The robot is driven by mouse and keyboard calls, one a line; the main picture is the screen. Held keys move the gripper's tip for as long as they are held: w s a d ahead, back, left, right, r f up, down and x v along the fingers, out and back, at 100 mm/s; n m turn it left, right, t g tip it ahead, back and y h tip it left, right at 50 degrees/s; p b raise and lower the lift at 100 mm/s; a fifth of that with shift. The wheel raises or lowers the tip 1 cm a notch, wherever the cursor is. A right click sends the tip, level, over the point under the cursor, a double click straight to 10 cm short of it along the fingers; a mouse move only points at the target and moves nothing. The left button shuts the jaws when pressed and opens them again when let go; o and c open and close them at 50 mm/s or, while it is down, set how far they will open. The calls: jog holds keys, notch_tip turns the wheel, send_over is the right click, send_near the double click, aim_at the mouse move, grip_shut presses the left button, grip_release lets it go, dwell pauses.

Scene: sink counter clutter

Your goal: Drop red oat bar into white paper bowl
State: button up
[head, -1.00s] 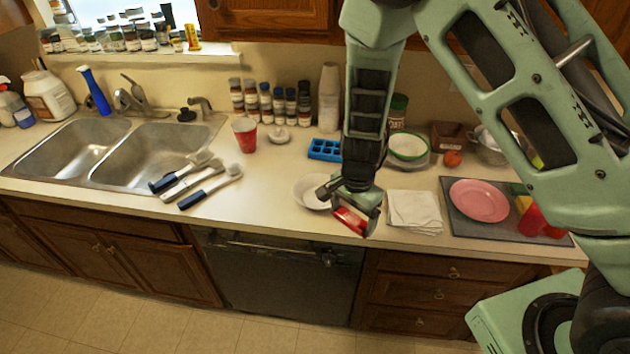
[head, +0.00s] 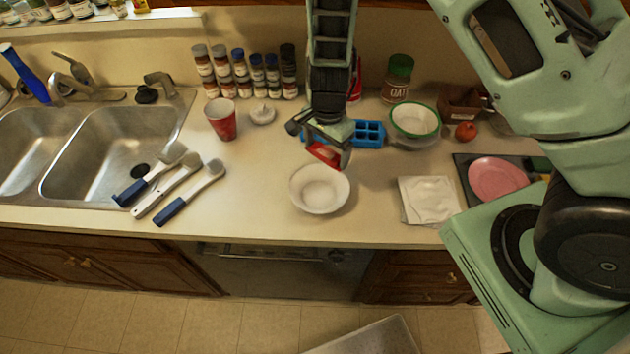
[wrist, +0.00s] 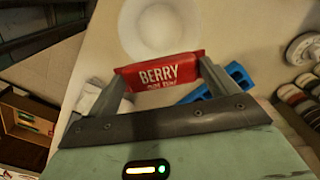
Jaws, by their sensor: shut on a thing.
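The red oat bar (wrist: 159,73), marked "BERRY", is held between both fingers of my gripper (wrist: 160,82) in the wrist view. In the head view the red bar (head: 324,153) shows under my gripper (head: 326,147), raised above the counter. The white paper bowl (head: 320,189) sits on the counter, just in front of the bar in the head view, and looks empty. In the wrist view the bowl (wrist: 158,22) lies beyond the bar, partly cut off by the top edge.
A blue ice tray (head: 368,133) lies behind my gripper. White napkins (head: 428,199) lie to the right of the bowl. A red cup (head: 222,120) and several brushes (head: 172,186) are to the left. Bare counter surrounds the bowl.

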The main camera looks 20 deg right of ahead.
notch_tip(320, 180, down, 6)
jog(key=b, duration=0.5)
jog(key=shift+r, duration=0.1)
jog(key=o, duration=0.8)
notch_tip(320, 180, up, 18)
jog(key=b, duration=0.1)
jog(key=shift+f+b, duration=0.25)
jog(key=shift+b, duration=0.15)
jog(key=s+a+f+n+b, duration=0.2)
jog(key=s+n+b, duration=0.2)
jog(key=s+n, duration=0.2)
jog(key=s+a+f+n+b, duration=0.2)
jog(key=s+f+n+b, duration=0.1)
jog(key=s+n, duration=0.4)
jog(key=s+a+f+n+b, duration=0.2)
jog(key=s+n+b, duration=0.3)
jog(key=s, duration=0.5)
jog(key=shift+f+n+y, duration=0.3)
jog(key=shift+f+n, duration=0.2)
jog(key=shift+n, duration=0.6)
